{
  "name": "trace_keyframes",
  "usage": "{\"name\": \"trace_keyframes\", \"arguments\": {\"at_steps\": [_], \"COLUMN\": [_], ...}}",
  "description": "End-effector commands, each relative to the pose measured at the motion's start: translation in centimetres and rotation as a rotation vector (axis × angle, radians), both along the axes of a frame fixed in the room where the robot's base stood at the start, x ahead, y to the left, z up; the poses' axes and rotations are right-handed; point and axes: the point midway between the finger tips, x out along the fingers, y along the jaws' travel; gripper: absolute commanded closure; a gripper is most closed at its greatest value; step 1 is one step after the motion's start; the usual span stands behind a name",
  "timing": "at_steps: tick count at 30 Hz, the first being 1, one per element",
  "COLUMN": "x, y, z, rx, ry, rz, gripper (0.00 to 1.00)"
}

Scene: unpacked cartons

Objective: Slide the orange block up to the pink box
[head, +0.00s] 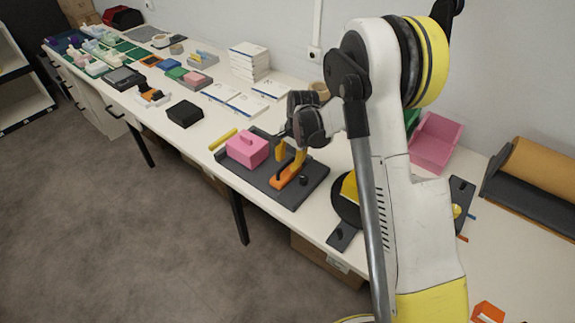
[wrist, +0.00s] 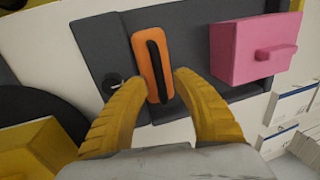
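The orange block (head: 284,182) is a flat, long piece with a dark strip along its middle. It lies on the dark grey board (head: 310,187); the wrist view shows it too (wrist: 142,48). The pink box (head: 240,151), with a small knob, is at the other end of the board, to the right in the wrist view (wrist: 229,55). A gap of bare board separates the two. My gripper (head: 291,162) is over the orange block. Its yellow fingers (wrist: 155,80) are spread, one on each side of the block's near end; whether they touch it is unclear.
A small black knob (wrist: 115,85) is beside the orange block on the board. A pink bin (head: 435,143) stands near the wall. Books (head: 248,62) are stacked behind.

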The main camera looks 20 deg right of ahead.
Motion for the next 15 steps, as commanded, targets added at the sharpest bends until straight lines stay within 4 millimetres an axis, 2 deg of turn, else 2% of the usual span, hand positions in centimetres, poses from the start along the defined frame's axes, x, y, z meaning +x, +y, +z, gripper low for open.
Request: {"name": "trace_keyframes", "arguments": {"at_steps": [3, 11, 14, 15], "x": [0.09, 0.1, 0.1, 0.1], "y": [0.08, 0.08, 0.07, 0.07], "z": [-0.62, -0.65, -0.64, -0.64], "rx": [0.0, 0.0, 0.0, 0.0], "ry": [0.0, 0.0, 0.0, 0.0], "rz": [0.0, 0.0, 0.0, 0.0], "gripper": [0.66, 0.66, 0.95, 1.0]}}
